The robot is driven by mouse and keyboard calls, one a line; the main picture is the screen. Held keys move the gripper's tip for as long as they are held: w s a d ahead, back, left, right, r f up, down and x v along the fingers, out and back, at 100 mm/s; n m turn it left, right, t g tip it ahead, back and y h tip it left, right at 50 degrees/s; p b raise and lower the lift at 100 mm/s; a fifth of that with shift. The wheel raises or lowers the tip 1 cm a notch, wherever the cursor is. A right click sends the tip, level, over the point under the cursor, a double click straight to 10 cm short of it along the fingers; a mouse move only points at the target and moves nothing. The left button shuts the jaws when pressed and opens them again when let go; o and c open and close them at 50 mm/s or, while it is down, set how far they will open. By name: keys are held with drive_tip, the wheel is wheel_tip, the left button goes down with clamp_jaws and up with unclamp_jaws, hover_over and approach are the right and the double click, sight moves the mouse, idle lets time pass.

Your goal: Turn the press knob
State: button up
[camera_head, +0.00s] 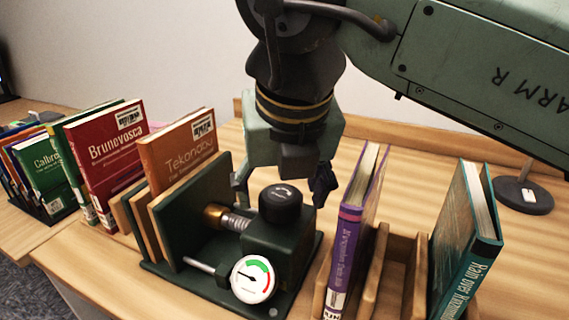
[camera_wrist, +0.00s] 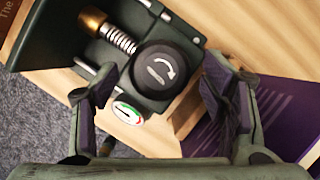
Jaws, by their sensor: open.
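The press knob (camera_head: 280,203) is a round black knob with a white curved arrow on top. It sits on a dark green press (camera_head: 275,244) with a brass-tipped screw (camera_head: 229,219) and a round gauge (camera_head: 253,278). My gripper (camera_head: 281,189) points down above the knob, its fingers apart on either side. In the wrist view the knob (camera_wrist: 158,70) lies ahead of the open fingers of my gripper (camera_wrist: 158,100), with nothing between them. The gauge needle points into the white area at the left. I cannot tell whether a finger touches the knob.
An orange book (camera_head: 180,155) stands at the press's left plate, with a red book (camera_head: 105,150) further left. A purple book (camera_head: 350,230) and wooden dividers (camera_head: 375,270) stand close on the right. A teal book (camera_head: 465,240) is at the far right.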

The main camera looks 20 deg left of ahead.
drive_tip(key=v, duration=1.1)
drive_tip(key=shift+s+d, duration=0.1)
drive_tip(key=shift+s, duration=0.1)
